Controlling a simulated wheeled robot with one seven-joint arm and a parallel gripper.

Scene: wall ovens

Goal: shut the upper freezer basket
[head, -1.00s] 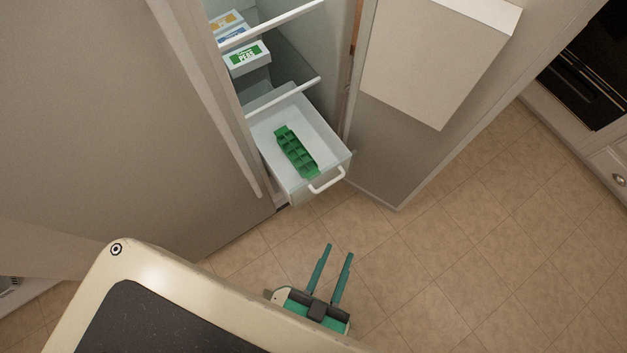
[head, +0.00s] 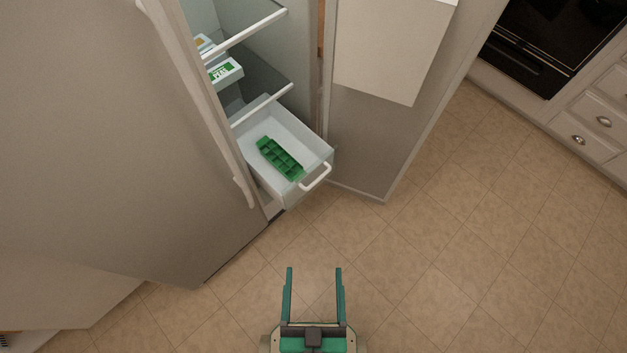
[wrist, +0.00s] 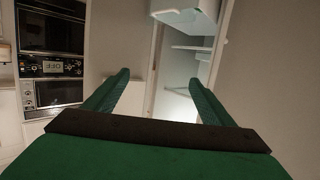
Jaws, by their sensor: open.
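The white freezer basket (head: 302,138) is pulled out of the open freezer in the head view. Its white bar handle (head: 316,177) is on the front. A green compartmented tray (head: 279,159) lies inside the basket. My gripper (head: 314,268) is open and empty, in front of the basket and apart from it, with its fingers pointing towards the freezer. In the wrist view my gripper (wrist: 160,76) shows both green fingers spread, with a white box-like part, likely the basket (wrist: 184,17), at the top edge.
Glass shelves with white front rails (head: 246,35) are above the basket; a white box with a green label (head: 224,72) sits inside. The open freezer door (head: 365,150) stands right of the basket, a closed door (head: 120,130) left. Ovens (head: 545,45) are far right. Tiled floor in front is clear.

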